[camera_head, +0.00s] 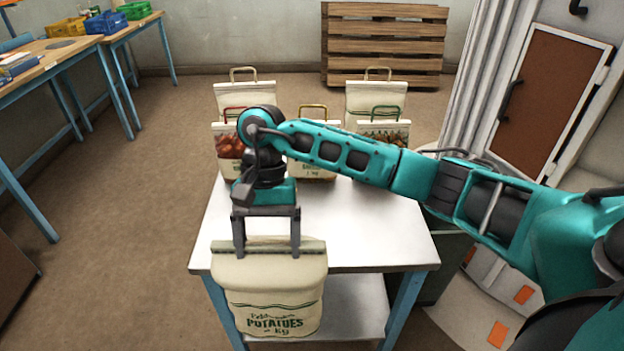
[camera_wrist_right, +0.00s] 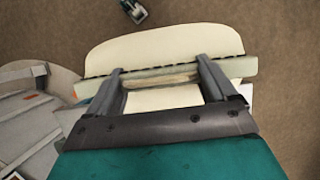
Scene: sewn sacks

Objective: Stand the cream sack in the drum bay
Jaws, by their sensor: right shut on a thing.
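The cream sack (camera_head: 270,290) has a dark-edged top band and green "POTATOES" lettering. It hangs upright in front of the white table's near edge, in the lower middle of the head view. My right gripper (camera_head: 266,246) is shut on its top band from above, with one finger towards each end. In the right wrist view the sack's pale top (camera_wrist_right: 165,48) spreads beyond the fingers of the right gripper (camera_wrist_right: 160,80). My left gripper does not show in the head view. I cannot make out a drum bay for certain.
Several handled sacks stand at the back of the white table (camera_head: 385,235), partly behind my right arm. A wooden pallet (camera_head: 383,45) leans on the back wall. Workbenches with bins (camera_head: 132,11) stand at left. A cabinet with a brown door (camera_head: 548,90) is at right. The left floor is clear.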

